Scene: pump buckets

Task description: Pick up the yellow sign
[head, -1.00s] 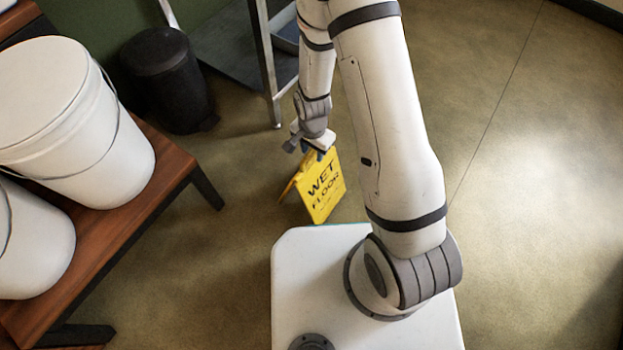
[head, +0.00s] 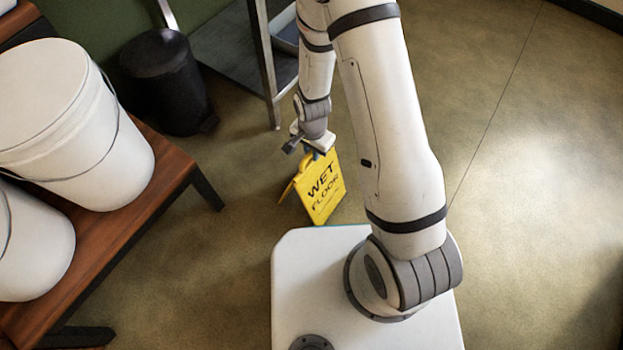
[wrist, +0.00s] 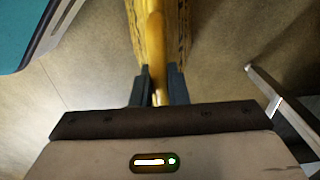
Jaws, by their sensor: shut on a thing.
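The yellow sign (head: 322,190) reads "WET FLOOR" and stands as a folded A-frame in the head view, just beyond my white base. My gripper (head: 318,153) is at its top edge. In the wrist view, the top of the yellow sign (wrist: 155,50) runs down between the two dark fingers of my gripper (wrist: 158,84), which are shut on it. The sign's lower edge looks to be at or close to the floor; I cannot tell whether it touches.
A wooden bench (head: 165,190) with white buckets (head: 75,120) stands at the left. A black bin (head: 165,80) and a metal shelf unit (head: 266,65) are at the back. The floor (head: 540,150) at the right is clear.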

